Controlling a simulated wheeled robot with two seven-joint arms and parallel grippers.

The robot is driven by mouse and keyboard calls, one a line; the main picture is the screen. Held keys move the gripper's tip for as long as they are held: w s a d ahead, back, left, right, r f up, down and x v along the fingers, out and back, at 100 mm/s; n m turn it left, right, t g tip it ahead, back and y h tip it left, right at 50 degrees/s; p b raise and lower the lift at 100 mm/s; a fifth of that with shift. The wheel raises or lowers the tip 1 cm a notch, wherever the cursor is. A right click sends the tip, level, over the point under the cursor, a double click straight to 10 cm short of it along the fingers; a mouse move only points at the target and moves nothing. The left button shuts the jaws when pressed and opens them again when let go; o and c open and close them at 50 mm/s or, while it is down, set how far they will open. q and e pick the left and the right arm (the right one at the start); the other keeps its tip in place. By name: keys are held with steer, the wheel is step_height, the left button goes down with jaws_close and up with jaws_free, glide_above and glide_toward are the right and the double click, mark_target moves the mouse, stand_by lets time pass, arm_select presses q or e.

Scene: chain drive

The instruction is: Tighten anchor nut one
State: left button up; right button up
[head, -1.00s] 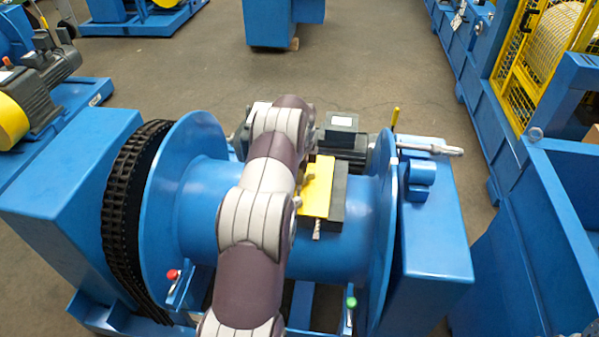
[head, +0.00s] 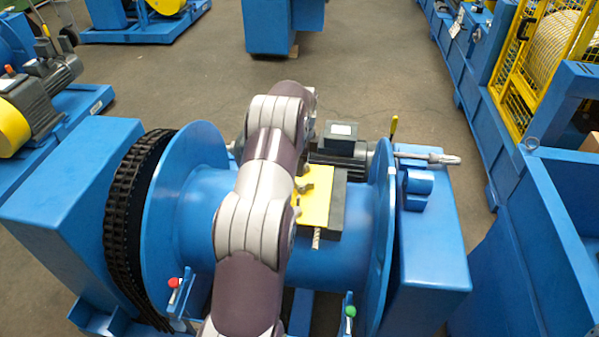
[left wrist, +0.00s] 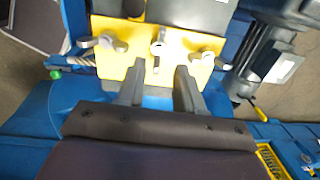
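The yellow anchor plate (head: 314,207) sits on the blue winch drum (head: 345,217), partly behind my left arm in the head view. The left wrist view shows the plate (left wrist: 150,76) close up with grey wing-shaped nuts: a left nut (left wrist: 100,42), a middle nut (left wrist: 158,48) and a right nut (left wrist: 207,57). I cannot tell which is nut one. My left gripper (left wrist: 159,70) is open, its two fingers pointing at the plate just short of the middle nut, with nothing between them. In the head view my arm hides the gripper. My right gripper is out of view.
A rope end (head: 316,238) sticks out by the plate. A dark motor (head: 340,145) stands behind the drum. Drum flanges (head: 383,215) rise on both sides, with a chain (head: 125,215) at the left. Red (head: 173,282) and green (head: 350,311) knobs stand in front.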

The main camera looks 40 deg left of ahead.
arm_select(q)
step_height(320, 180, up, 5)
steer(key=shift+p, duration=1.15)
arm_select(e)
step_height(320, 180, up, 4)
